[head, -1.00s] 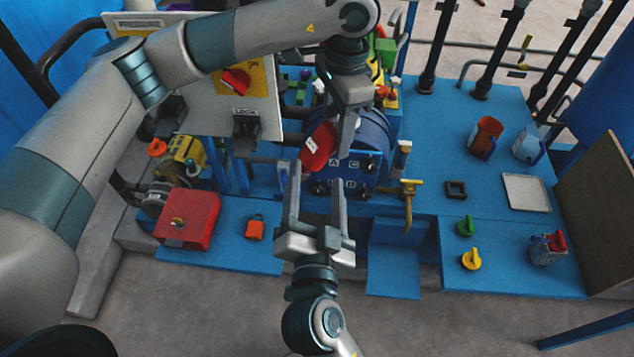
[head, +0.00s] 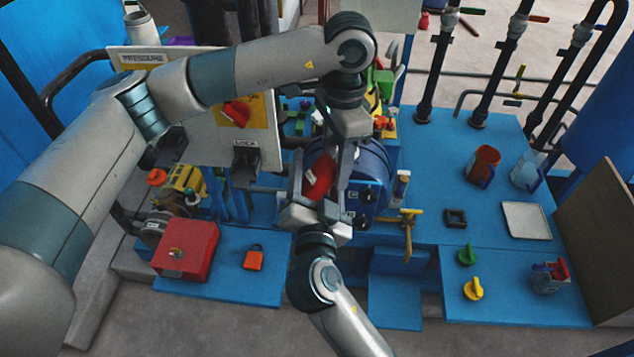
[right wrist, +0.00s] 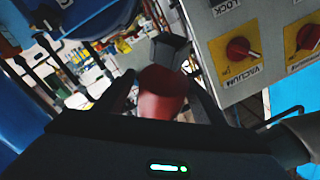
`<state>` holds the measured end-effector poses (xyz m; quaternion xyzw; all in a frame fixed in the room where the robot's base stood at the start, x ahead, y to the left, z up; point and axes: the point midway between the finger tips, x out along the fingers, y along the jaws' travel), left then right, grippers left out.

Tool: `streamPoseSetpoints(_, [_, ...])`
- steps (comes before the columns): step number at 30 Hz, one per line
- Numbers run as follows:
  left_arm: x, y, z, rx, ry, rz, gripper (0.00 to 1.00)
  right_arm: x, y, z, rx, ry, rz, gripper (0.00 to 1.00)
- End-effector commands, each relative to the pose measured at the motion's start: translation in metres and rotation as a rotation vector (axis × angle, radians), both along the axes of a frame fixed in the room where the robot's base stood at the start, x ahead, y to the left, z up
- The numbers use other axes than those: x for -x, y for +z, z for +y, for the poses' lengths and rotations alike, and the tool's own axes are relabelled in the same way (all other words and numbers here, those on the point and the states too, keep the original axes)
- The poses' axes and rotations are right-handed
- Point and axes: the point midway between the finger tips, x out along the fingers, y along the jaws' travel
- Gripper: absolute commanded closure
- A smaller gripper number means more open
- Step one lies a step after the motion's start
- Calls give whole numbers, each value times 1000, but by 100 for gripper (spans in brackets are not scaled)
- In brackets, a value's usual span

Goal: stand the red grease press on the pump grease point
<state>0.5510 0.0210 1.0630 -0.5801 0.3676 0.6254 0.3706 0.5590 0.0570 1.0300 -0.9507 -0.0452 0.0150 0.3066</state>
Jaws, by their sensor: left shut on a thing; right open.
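The red grease press (head: 320,172), with a small white label, hangs tilted in front of the blue drum. My left gripper (head: 331,158) reaches down from above and is shut on it. My right gripper (head: 318,182) comes up from below, open, with its fingers on either side of the press. In the right wrist view the press (right wrist: 161,92) lies between the dark right fingers, with a grey part of the left gripper behind it. Contact with the right fingers cannot be told. A yellow pump-like unit (head: 185,181) stands at left; its grease point cannot be made out.
A panel with red knobs (head: 236,112) stands close to the left arm. A red box (head: 186,250) and an orange padlock (head: 253,257) sit on the front left plate. A yellow-handled valve (head: 407,222) is right of my right gripper. The right platform has clear patches.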

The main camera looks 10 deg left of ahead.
Motion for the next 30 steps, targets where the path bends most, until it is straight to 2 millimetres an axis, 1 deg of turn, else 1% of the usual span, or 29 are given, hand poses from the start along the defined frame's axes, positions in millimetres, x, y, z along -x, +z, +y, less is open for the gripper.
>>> streamPoseSetpoints(5, [0, 1, 0, 1, 0, 0, 100, -8, 0, 1, -1, 0, 0, 37])
streamPoseSetpoints(14, [0, 1, 0, 0, 0, -1, 100, -9, 0, 1, -1, 0, 0, 37])
streamPoseSetpoints(15, [0, 1, 0, 0, 0, -1, 100, -9, 0, 1, -1, 0, 0, 46])
streamPoseSetpoints(20, [0, 1, 0, 0, 0, -1, 100, -9, 0, 1, -1, 0, 0, 84])
streamPoseSetpoints(21, [0, 1, 0, 0, 0, -1, 100, -9, 0, 1, -1, -1, 1, 94])
streamPoseSetpoints(22, [0, 1, 0, 0, 0, -1, 54, -9, 2, 1, -1, 0, -2, 96])
streamPoseSetpoints(23, [0, 1, 0, 0, 0, -1, 47, -9, 1, 1, -1, 0, -2, 96])
streamPoseSetpoints(24, [0, 1, 0, 0, 0, -1, 37, -9, 1, 1, -1, 0, -2, 96])
streamPoseSetpoints(30, [0, 0, 0, 0, 0, 0, 37, -9, 1, 1, -1, 0, -2, 96])
